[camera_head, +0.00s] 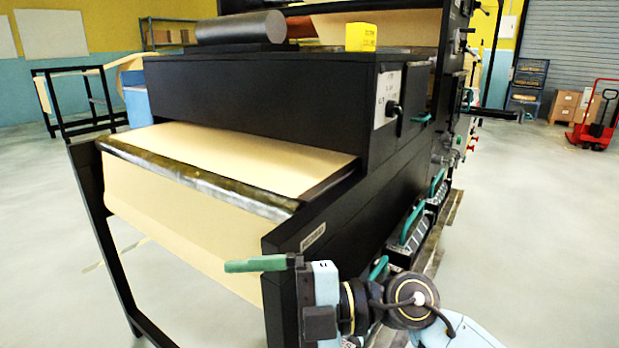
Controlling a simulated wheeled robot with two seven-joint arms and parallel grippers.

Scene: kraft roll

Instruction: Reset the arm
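My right arm comes in from the lower right. Its gripper (243,265) points left, with a green finger beside the front corner of the black machine (290,110). Only one finger shows clearly, so I cannot tell whether it is open or shut. No object shows at its fingertip. I cannot tell whether it touches the machine. My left gripper is not in view.
Kraft paper (240,155) runs over a dark roller (195,178) and hangs down the machine's front. A dark cylinder (240,27) and a yellow box (361,36) lie on top. A red pallet jack (597,128) stands far right. Floor at right (540,230) is clear.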

